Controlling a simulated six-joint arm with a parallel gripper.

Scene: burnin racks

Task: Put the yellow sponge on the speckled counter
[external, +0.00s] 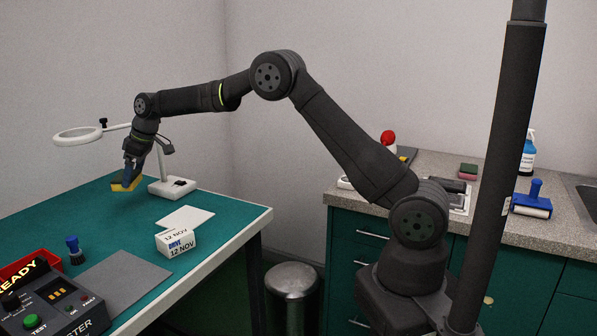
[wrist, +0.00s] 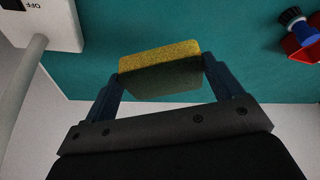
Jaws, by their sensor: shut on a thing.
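The yellow sponge (external: 122,187) is at the far part of the green table in the external view. In the wrist view the sponge (wrist: 160,62) is between the two fingers. My gripper (external: 130,178) points down and is shut on it; its fingers also show in the wrist view (wrist: 162,78). I cannot tell whether the sponge touches the table or is a little above it. The speckled counter (external: 436,163) is on the right, beyond my arm's base, with teal cabinets under it.
A magnifier lamp base (external: 172,188) stands close to my gripper. A white box (external: 176,242), grey mat (external: 128,280) and control box (external: 55,305) are on the green table (external: 105,215). The counter bears a blue-handled roller (external: 533,200), a pink-and-green sponge (external: 467,171) and a bottle (external: 527,155).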

